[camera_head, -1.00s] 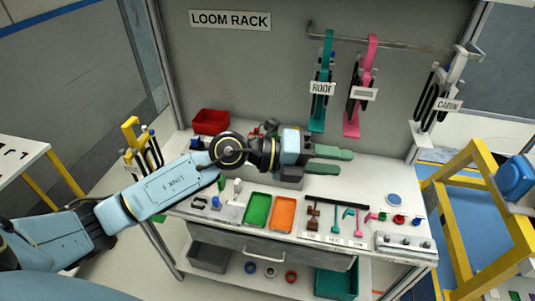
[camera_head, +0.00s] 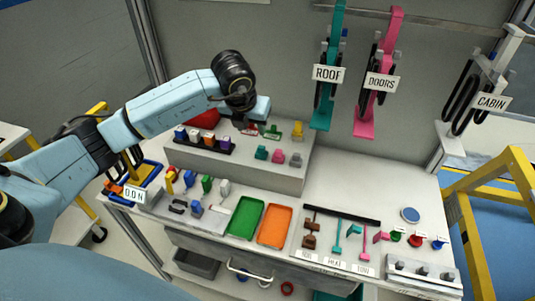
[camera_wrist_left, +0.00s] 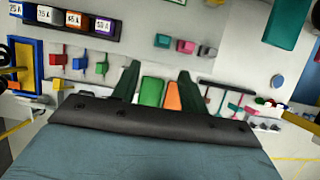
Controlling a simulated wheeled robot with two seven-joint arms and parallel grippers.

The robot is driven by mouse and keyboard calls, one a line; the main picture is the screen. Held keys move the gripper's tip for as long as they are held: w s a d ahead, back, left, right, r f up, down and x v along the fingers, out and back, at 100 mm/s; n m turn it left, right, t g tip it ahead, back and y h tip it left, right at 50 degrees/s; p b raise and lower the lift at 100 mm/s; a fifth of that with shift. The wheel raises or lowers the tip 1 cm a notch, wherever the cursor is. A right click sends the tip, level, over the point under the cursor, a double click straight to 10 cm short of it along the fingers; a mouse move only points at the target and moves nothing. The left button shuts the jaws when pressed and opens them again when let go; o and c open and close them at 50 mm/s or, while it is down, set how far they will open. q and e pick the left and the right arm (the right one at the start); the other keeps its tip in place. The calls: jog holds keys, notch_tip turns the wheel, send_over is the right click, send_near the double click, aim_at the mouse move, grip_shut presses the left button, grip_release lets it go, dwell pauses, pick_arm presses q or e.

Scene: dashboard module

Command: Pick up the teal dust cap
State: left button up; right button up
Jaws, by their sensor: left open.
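In the left wrist view the teal dust cap (camera_wrist_left: 163,40) sits at the top centre, beside the pink cap (camera_wrist_left: 185,46). My left gripper (camera_head: 262,131) is above the shelf, pointing down, just behind the teal cap in the head view. Its two dark green fingers (camera_wrist_left: 158,77) are spread and empty in the wrist view. My right gripper is not in view.
Labelled fuse-like blocks (camera_head: 203,140) stand left on the shelf, and a yellow piece (camera_head: 297,130) stands behind the caps. Green (camera_head: 245,218) and orange (camera_head: 275,227) trays lie in front. Teal and pink hangers (camera_head: 376,95) hang behind.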

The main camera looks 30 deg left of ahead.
aim_at(261, 147)
pick_arm(q)
jog(key=x, duration=0.9)
jog(key=shift+w+d, duration=0.2)
jog(key=shift+w, duration=0.05)
jog(key=shift+w+f, duration=0.15)
jog(key=shift+f, duration=0.35)
jog(key=shift+x, duration=2.5)
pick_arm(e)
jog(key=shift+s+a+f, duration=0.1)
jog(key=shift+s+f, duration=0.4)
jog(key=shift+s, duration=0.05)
pick_arm(q)
jog(key=shift+w+d, duration=0.1)
jog(key=shift+w, duration=0.05)
jog(key=shift+r, duration=0.1)
jog(key=c, duration=0.9)
